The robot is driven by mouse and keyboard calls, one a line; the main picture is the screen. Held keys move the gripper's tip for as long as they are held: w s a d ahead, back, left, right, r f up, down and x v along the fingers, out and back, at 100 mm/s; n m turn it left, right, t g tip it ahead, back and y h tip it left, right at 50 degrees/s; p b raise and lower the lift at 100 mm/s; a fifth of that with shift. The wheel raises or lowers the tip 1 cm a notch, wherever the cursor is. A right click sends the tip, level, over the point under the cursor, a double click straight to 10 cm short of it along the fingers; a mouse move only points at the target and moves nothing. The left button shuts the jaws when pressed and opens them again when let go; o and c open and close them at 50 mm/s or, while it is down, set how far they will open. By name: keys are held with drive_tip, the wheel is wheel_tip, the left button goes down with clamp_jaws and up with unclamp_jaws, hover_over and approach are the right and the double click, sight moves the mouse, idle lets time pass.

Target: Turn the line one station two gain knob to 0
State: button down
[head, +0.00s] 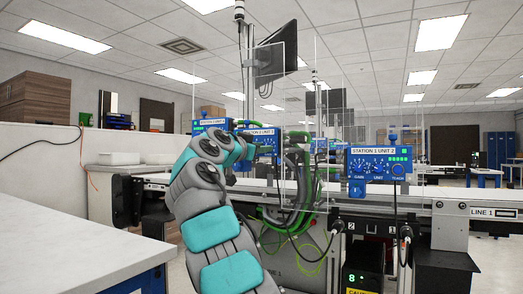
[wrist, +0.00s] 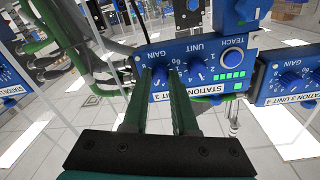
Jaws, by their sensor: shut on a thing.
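In the wrist view, which is seen upside down, a blue control panel (wrist: 205,65) carries a gain knob, a unit knob (wrist: 192,69) and a round teach button (wrist: 232,57). My gripper (wrist: 160,73) reaches onto the panel's gain end, its two green fingers shut on the gain knob. The fingers hide most of that knob and part of its scale, so I cannot read its setting. The panel's label is partly covered. In the head view my arm covers the gripper at the panel (head: 262,142) left of centre.
Another blue panel (wrist: 290,80) with a gain knob stands close at right in the wrist view. A "STATION 1 UNIT 2" panel (head: 378,163) stands apart at right in the head view. Green hoses (head: 300,185) hang beside my arm. A white table (head: 70,215) is at left.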

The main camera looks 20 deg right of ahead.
drive_tip(key=shift+n, duration=0.9)
drive_tip(key=c, duration=0.7)
unclamp_jaws()
drive_tip(key=b+v, duration=0.2)
drive_tip(key=v, duration=0.5)
drive_tip(key=shift+s+a+b, duration=0.25)
drive_tip(key=shift+a+b, duration=0.1)
